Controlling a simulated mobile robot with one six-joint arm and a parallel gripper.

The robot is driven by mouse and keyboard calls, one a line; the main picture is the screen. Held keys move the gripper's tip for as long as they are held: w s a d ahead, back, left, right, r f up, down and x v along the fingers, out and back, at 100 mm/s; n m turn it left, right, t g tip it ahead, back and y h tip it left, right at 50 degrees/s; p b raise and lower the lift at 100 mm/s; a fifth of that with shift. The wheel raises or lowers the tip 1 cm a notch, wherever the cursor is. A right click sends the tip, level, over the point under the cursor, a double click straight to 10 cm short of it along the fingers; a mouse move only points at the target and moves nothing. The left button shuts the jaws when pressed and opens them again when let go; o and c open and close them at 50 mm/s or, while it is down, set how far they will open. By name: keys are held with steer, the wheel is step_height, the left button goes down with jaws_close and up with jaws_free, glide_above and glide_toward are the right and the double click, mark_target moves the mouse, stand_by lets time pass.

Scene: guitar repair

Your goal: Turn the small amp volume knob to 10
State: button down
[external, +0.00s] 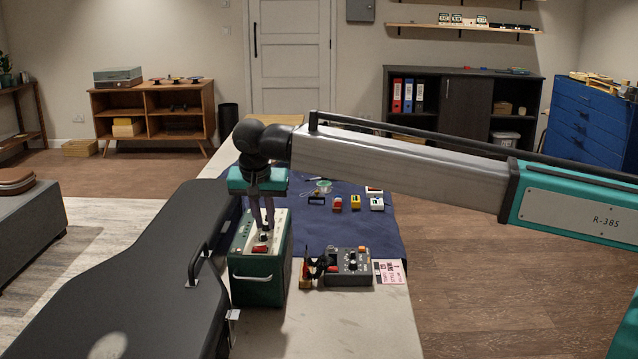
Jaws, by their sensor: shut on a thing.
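The small amp (258,282) is a green box with a pale top panel and a front handle. It stands at the left edge of the workbench, beside a guitar case. My gripper (264,232) points straight down onto the amp's top panel from above. Its fingers are shut on a small dark knob (264,238) there. The fingers hide much of the knob, and its pointer and scale are too small to read. A red part (260,250) shows on the panel just in front of the fingers.
A black guitar case (130,275) lies close along the amp's left side. A grey box with knobs (348,268) and a pink paper (390,272) lie to the right. Several small boxes sit on the blue mat (345,232) behind. The bench front (350,325) is clear.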

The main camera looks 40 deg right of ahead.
stand_by(0.3)
steer(key=c, duration=1.7)
jaws_free()
steer(key=shift+r, duration=0.15)
steer(key=shift+p+v, duration=0.8)
steer(key=shift+v, duration=6)
steer(key=shift+a, duration=0.1)
